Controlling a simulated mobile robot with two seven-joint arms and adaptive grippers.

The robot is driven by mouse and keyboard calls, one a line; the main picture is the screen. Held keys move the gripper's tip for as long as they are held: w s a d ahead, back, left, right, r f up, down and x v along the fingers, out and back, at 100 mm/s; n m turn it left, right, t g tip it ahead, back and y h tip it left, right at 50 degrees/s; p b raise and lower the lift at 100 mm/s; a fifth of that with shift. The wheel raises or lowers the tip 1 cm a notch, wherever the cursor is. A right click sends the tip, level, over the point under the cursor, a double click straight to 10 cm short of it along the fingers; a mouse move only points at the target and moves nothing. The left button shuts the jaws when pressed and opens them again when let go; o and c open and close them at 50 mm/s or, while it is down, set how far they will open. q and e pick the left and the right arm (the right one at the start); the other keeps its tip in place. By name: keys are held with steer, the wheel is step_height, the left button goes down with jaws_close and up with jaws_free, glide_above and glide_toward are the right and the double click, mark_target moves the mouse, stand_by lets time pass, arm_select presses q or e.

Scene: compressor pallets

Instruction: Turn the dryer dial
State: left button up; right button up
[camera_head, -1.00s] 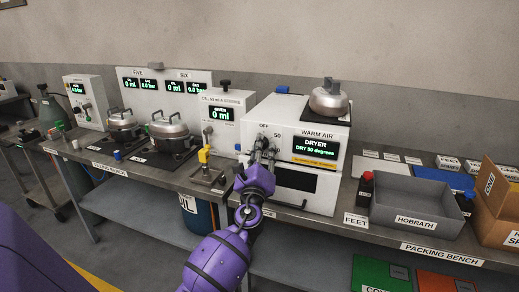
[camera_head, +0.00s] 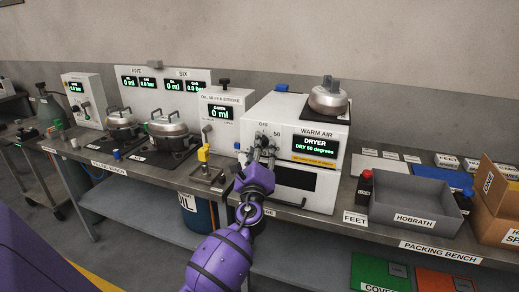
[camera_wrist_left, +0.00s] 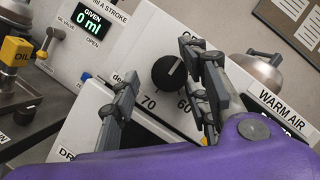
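The white dryer box (camera_head: 259,108) stands on the packing bench, and its lit display (camera_head: 315,145) reads DRYER and a DRY setting in degrees. The dryer dial (camera_wrist_left: 168,73) is a round black knob with a pale pointer line, and 60 and 70 are printed below it in the left wrist view. My left gripper (camera_head: 262,148) is at the dryer's front face. In the left wrist view its fingers (camera_wrist_left: 160,68) are spread, one on each side of the dial in the picture; contact cannot be told. My right gripper is out of view.
A metal pot (camera_head: 328,98) sits on top of the dryer.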

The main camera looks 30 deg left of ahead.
arm_select(q)
steer(key=shift+r, duration=0.15)
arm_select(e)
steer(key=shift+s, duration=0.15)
arm_select(q)
steer(key=v, duration=1.2)
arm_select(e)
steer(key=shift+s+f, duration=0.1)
